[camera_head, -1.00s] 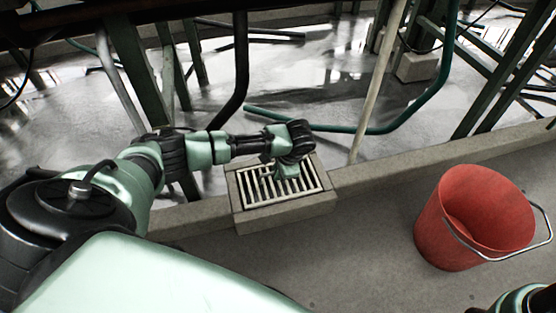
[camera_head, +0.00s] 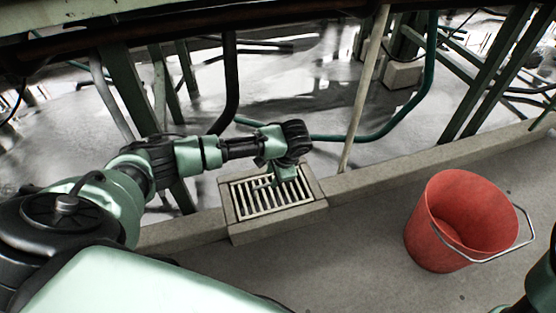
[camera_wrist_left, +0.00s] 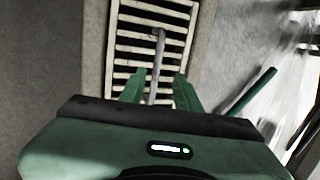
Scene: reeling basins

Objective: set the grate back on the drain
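The grate (camera_head: 249,207), pale with narrow bars, lies within the concrete drain surround (camera_head: 280,229), and looks level with its rim. In the left wrist view the grate (camera_wrist_left: 128,64) fills the top middle, with a grey bar (camera_wrist_left: 157,62) running lengthwise over its slats. My left gripper (camera_head: 286,181) points down over the grate's far right part. In the wrist view its fingers (camera_wrist_left: 157,92) are apart, one on each side of the grey bar; I cannot tell whether they touch it. My right gripper is out of view; only part of that arm shows at lower right.
A red bucket (camera_head: 452,222) with a wire handle stands on the floor to the right. A low concrete curb (camera_head: 400,171) runs along the wet area. A pale pole (camera_head: 362,95), green pipes and dark frame legs stand behind the drain. The floor before the drain is clear.

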